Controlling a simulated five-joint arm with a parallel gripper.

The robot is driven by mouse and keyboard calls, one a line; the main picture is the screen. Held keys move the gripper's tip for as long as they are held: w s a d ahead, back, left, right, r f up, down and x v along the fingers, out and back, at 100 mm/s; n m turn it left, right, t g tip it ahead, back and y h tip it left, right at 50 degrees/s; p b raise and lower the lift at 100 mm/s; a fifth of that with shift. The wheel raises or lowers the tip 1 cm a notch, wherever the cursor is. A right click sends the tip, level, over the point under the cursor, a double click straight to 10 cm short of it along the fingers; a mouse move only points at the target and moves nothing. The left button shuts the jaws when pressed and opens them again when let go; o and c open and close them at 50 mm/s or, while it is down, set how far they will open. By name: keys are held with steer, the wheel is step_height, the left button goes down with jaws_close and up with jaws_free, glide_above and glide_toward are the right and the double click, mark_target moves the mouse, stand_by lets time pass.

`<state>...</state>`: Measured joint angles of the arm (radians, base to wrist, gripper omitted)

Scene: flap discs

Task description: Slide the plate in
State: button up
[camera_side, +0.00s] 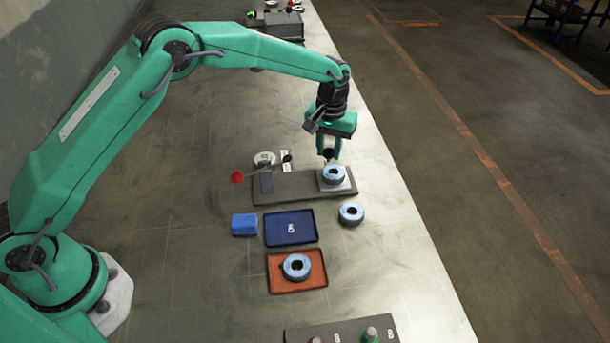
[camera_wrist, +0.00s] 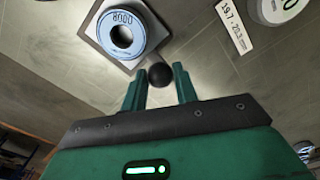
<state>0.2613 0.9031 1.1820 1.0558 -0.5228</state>
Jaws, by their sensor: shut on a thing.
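A light grey square plate (camera_side: 346,188) carries a blue-rimmed flap disc (camera_side: 333,174) and sits at the right end of a dark grey base (camera_side: 292,190). In the wrist view the plate (camera_wrist: 94,28) and the disc (camera_wrist: 122,36) show at the top, with printing on the disc's rim. My gripper (camera_side: 330,155) is at the plate's far side. In the wrist view its fingers (camera_wrist: 160,84) are shut on a black ball knob (camera_wrist: 160,73) beside the plate's corner.
A red ball (camera_side: 237,177) on a lever is left of the base. Nearer are a blue block (camera_side: 244,225), a blue tray (camera_side: 274,240), a loose disc (camera_side: 351,213) and an orange tray (camera_side: 284,286) holding another disc (camera_side: 296,266). A button panel (camera_side: 350,331) is in front.

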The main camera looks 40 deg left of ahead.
steer(key=shift+s+a, duration=2.75)
steer(key=shift+a, duration=0.1)
steer(key=o, duration=0.8)
steer(key=shift+c, duration=0.2)
steer(key=shift+r, duration=0.1)
step_height(320, 180, up, 8)
